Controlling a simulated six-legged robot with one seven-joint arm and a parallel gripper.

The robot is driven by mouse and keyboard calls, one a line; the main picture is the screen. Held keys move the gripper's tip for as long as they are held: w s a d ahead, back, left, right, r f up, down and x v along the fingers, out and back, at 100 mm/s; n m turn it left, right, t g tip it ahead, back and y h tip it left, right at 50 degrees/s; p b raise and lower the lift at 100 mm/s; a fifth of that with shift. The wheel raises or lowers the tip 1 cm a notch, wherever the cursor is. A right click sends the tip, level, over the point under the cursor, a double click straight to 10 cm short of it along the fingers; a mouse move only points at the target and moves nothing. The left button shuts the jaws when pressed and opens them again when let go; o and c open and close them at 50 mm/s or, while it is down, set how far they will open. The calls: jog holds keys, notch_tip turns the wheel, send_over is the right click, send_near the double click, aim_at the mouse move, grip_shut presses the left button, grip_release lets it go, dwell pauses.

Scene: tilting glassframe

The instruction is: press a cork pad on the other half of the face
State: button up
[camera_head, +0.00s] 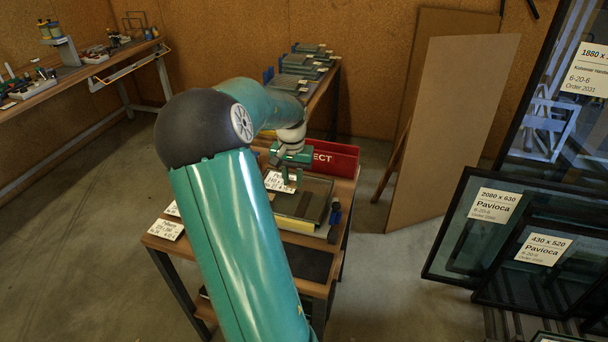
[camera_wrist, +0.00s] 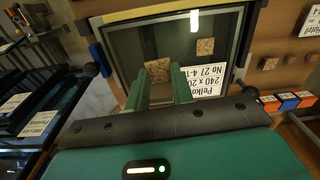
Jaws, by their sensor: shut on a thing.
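A small framed glass unit (camera_head: 302,203) lies on the wooden bench. It also fills the upper middle of the wrist view (camera_wrist: 125,45), with a white label (camera_wrist: 200,85) at its lower right. One square cork pad (camera_wrist: 205,47) rests on the right part of the glass face. My gripper (camera_wrist: 160,75) is shut on another cork pad (camera_wrist: 158,68), which shows between and just beyond the green fingertips over the left part of the face. Whether this pad touches the glass cannot be told. In the head view my gripper (camera_head: 290,172) is over the unit, and the pads are too small to make out.
Brown pieces (camera_wrist: 270,63) and a row of coloured blocks (camera_wrist: 287,101) lie on the bench right of the unit. A red bin (camera_head: 335,158) stands behind it. A brown board (camera_head: 450,125) leans at the right, near framed glass panes (camera_head: 480,230). Floor at left is clear.

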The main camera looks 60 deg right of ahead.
aim_at(304, 204)
jog(key=s, duration=0.1)
jog(key=s+d, duration=0.1)
jog(key=s+r, duration=0.1)
jog(key=shift+d+m, duration=0.25)
jog(key=shift+m, duration=0.15)
jog(key=shift+a, duration=0.1)
jog(key=shift+f, duration=3.8)
jog(key=shift+f, duration=0.5)
jog(key=o, duration=1)
